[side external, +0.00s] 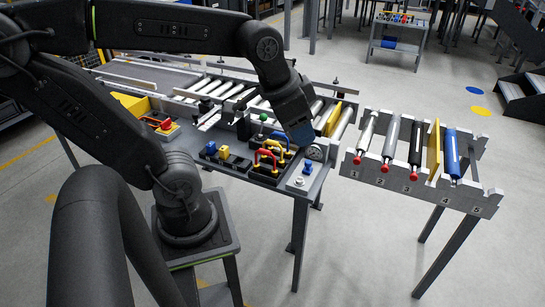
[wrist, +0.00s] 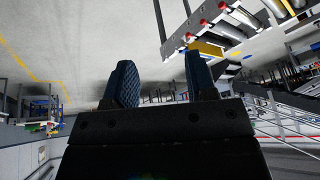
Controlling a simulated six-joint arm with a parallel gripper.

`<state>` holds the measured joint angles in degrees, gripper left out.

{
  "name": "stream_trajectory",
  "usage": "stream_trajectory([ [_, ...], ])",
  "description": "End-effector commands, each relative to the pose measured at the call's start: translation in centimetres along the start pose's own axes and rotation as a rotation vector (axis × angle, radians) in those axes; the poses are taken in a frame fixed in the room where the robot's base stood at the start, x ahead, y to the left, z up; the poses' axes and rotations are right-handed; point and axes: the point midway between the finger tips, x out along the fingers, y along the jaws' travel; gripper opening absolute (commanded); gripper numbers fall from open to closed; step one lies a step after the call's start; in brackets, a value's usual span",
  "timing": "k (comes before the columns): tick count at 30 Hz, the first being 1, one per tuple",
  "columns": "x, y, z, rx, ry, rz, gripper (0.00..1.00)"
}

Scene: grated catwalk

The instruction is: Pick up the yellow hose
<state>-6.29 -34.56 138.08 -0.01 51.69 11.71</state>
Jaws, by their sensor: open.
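A small arched yellow hose (side external: 275,145) stands on the dark block at the near end of the conveyor bench, between a red arch (side external: 264,155) and a blue arch (side external: 280,136). My gripper (side external: 305,143) is just right of the arches in the side view, its blue fingers partly hidden by the wrist. In the wrist view, my gripper (wrist: 160,82) shows two separated blue fingers with nothing between them. The yellow hose does not show in the wrist view.
A rack (side external: 420,190) with numbered slots holds several red-tipped rollers and a yellow plate, right of the bench.

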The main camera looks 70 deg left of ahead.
Motion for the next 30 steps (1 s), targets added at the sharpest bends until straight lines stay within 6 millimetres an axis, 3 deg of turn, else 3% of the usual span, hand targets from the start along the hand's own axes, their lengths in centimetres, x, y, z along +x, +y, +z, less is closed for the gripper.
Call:
stream_trajectory([
  [4,2.7,-5.5,-3.2,0.129,-0.111,-0.028,0.51],
  [9,6.6,-13.1,-4.9,0.293,-0.226,-0.006,0.51],
  [14,10.8,-21.0,-4.0,0.438,-0.314,0.061,0.51],
  [18,14.3,-27.1,-1.4,0.551,-0.359,0.137,0.51],
  [21,16.2,-30.2,0.6,0.61,-0.372,0.183,0.51],
  [24,17.3,-32.0,2.0,0.652,-0.376,0.214,0.51],
  [30,19.1,-32.9,3.4,0.68,-0.377,0.235,0.51],
])
